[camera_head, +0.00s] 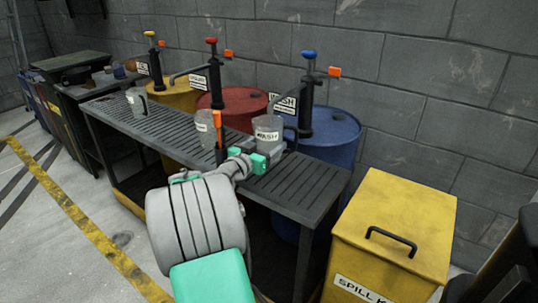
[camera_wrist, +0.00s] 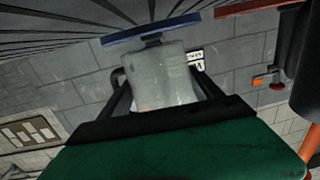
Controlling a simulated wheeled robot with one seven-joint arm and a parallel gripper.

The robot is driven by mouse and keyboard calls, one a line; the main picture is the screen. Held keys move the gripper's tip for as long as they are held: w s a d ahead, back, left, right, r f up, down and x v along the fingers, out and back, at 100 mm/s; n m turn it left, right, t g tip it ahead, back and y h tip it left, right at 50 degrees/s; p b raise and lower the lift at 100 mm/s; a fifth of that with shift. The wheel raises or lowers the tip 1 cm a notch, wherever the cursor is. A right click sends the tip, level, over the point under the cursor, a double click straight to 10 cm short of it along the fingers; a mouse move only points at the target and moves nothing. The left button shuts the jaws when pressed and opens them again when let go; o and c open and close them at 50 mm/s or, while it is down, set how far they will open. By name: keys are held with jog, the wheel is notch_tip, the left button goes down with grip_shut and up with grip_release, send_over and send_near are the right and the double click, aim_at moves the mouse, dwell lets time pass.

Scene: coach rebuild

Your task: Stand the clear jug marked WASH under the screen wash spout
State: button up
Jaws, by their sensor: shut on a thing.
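The clear jug marked WASH (camera_head: 268,128) is upright in the head view, over the right part of the slatted bench (camera_head: 312,190). My gripper (camera_head: 258,150) is shut on it from the front. In the wrist view the jug (camera_wrist: 160,78) lies between the two dark fingers of my gripper (camera_wrist: 162,92). The blue-handled pump (camera_head: 305,100) stands behind the jug with a WASH sign (camera_head: 284,104). Its spout reaches left toward the jug. The spout's tip is hard to make out, and I cannot tell whether the jug's base touches the bench.
Two other clear jugs stand on the bench, one left of mine (camera_head: 205,122) and one at the far left (camera_head: 136,98). Red-handled (camera_head: 215,85) and yellow-handled (camera_head: 155,65) pumps stand behind. A yellow spill bin (camera_head: 400,215) is at the right. Slats right of my gripper are clear.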

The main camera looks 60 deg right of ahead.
jog(key=shift+d, duration=0.55)
jog(key=shift+f+b, duration=0.7)
jog(key=shift+f, duration=1)
jog(key=shift+f, duration=0.1)
jog(key=shift+f, duration=0.15)
jog(key=o, duration=1.4)
jog(key=shift+o, duration=0.2)
jog(key=shift+r, duration=0.35)
jog(key=a, duration=0.4)
jog(key=a+p, duration=0.1)
jog(key=a, duration=0.3)
jog(key=w+a, duration=0.1)
jog(key=a, duration=0.3)
jog(key=shift+r, duration=0.2)
